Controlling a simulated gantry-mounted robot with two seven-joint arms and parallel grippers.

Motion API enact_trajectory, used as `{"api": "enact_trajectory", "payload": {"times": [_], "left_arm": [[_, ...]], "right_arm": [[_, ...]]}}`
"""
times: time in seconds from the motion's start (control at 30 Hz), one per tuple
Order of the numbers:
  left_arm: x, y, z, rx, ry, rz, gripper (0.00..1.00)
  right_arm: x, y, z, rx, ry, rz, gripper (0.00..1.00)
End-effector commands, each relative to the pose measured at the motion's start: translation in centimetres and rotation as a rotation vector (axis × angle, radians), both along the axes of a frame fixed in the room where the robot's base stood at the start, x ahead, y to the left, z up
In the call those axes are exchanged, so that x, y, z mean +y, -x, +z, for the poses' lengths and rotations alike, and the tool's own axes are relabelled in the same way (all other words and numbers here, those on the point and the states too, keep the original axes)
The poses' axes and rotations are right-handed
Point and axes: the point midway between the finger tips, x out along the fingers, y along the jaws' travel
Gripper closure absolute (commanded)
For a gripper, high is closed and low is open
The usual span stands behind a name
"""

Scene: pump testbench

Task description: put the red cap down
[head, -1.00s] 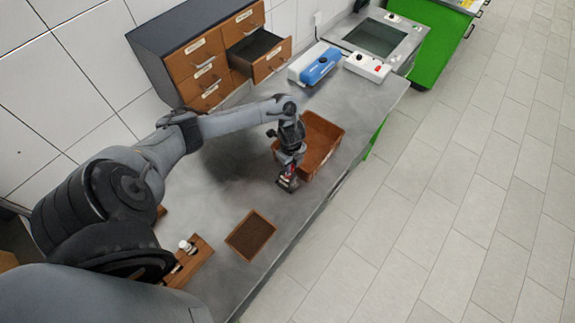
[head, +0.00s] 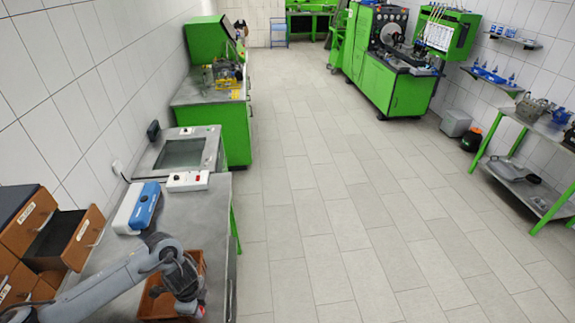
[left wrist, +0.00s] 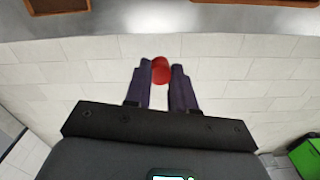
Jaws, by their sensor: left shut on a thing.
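My left gripper (left wrist: 161,72) is shut on the red cap (left wrist: 160,69), which shows between the two fingertips in the left wrist view. In the head view the left gripper (head: 189,303) hangs low in the picture beside the orange-brown crate (head: 158,307), near the bench's right edge. My right gripper is not in view.
A drawer cabinet (head: 28,228) with an open drawer (head: 72,240) is at left. Tiled floor (head: 320,200) is clear to the right.

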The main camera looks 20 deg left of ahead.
Motion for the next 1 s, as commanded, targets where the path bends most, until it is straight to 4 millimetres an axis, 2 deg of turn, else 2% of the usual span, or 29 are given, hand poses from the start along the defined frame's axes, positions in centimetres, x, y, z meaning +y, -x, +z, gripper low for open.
{"api": "enact_trajectory", "payload": {"times": [0.03,0.27,0.4,0.57,0.77,1.0], "left_arm": [[-0.3,-1.1,1.0,-0.008,-0.001,-0.007,1.0],[-2.6,-4.9,4.8,-0.009,-0.003,-0.082,1.0],[-5.0,-6.8,7.4,-0.008,-0.003,-0.145,1.0],[-8.8,-8.3,10.7,-0.008,-0.002,-0.1,1.0],[-11.9,-7.5,12.3,0.001,-0.001,0.138,1.0],[-13.5,-4.8,11.5,0.004,0.001,0.527,1.0]], "right_arm": [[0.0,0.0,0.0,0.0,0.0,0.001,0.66],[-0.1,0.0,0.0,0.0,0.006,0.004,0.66],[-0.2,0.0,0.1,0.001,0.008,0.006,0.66],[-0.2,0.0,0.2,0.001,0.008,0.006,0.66],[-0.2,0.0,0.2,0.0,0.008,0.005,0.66],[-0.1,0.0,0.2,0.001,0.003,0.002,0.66]]}}
